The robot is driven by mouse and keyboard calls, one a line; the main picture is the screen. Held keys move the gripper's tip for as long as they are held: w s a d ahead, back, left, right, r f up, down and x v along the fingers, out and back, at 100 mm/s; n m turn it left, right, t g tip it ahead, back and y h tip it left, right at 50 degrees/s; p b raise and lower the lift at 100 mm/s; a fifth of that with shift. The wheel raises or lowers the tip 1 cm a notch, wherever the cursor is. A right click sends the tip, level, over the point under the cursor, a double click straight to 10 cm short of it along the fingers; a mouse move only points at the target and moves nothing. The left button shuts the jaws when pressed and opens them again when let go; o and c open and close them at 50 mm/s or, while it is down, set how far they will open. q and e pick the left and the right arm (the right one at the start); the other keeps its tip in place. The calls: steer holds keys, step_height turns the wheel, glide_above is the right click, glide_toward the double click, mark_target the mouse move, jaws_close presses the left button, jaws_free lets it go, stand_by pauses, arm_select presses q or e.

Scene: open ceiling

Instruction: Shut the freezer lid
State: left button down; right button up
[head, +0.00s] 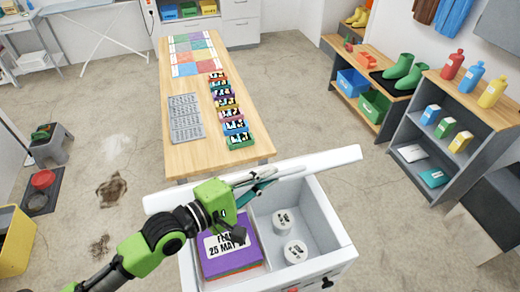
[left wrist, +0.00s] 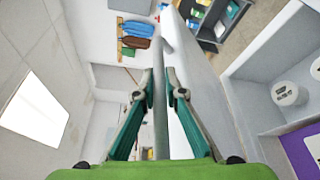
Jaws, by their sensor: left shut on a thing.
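The white freezer (head: 338,240) stands at the bottom centre of the head view with its inside exposed. Its lid (head: 325,160) is raised, seen nearly edge-on along the far side; its white face also shows in the left wrist view (left wrist: 205,95). My left gripper (head: 264,179) is at the middle of the lid. In the left wrist view its fingers (left wrist: 158,88) are closed on a thin grey bar, the lid's handle (left wrist: 159,120). Inside are a purple labelled box (head: 216,260) and two white tubs (head: 283,220). My right gripper is not in view.
A wooden table (head: 195,155) with colourful boxes and cards stands beyond the freezer. A grey shelf (head: 455,105) with bottles and boxes is at the right. Open floor lies between.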

arm_select(q)
steer(key=shift+s+d+f+m+t, duration=0.15)
steer(key=shift+s+d+f+m, duration=0.1)
steer(key=shift+s+f, duration=0.45)
steer(key=shift+s+d+f+m+t, duration=0.15)
steer(key=shift+s+d+f, duration=0.05)
steer(key=shift+s+f, duration=0.45)
steer(key=shift+r, duration=0.1)
